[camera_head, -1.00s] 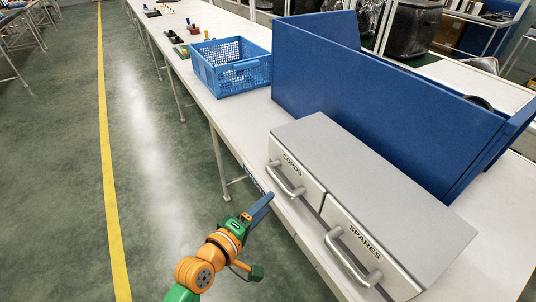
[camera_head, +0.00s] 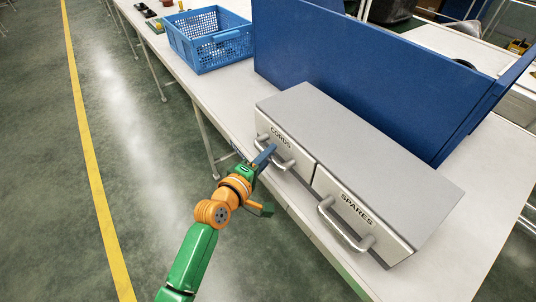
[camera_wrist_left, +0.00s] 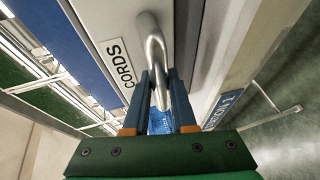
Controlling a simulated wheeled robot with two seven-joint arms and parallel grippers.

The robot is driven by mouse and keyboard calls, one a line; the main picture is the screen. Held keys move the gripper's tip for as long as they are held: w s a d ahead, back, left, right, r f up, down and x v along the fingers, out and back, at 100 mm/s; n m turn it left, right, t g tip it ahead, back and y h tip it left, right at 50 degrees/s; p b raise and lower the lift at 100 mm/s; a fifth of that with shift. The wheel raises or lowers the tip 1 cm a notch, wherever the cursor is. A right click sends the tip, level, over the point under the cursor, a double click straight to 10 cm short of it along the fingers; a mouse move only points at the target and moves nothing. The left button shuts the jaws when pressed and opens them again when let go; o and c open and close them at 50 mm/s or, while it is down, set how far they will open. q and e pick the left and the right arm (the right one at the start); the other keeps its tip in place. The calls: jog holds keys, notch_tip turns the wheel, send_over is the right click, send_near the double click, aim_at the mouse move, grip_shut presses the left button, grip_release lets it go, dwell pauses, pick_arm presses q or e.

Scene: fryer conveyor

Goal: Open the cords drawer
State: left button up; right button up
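The cords drawer (camera_head: 265,121) is the left one in a grey two-drawer cabinet (camera_head: 350,135) on the bench. Its front looks flush and closed, with a CORDS label and a metal bar handle (camera_head: 287,163). My left gripper (camera_head: 268,154) is at this handle, its blue fingers pointing at the drawer front. In the left wrist view, the handle (camera_wrist_left: 154,48) runs between the two fingers of my left gripper (camera_wrist_left: 160,80), which look apart around the bar. Contact with the bar cannot be told. My right gripper is not in view.
The spares drawer (camera_head: 332,192) with its own handle (camera_head: 340,226) is just to the right. A blue basket (camera_head: 207,48) stands farther back on the bench (camera_head: 222,100). A tall blue panel (camera_head: 350,75) stands behind the cabinet. The floor at left is clear.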

pick_arm(q)
grip_shut()
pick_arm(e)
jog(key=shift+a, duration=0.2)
pick_arm(q)
jog(key=shift+r, duration=0.1)
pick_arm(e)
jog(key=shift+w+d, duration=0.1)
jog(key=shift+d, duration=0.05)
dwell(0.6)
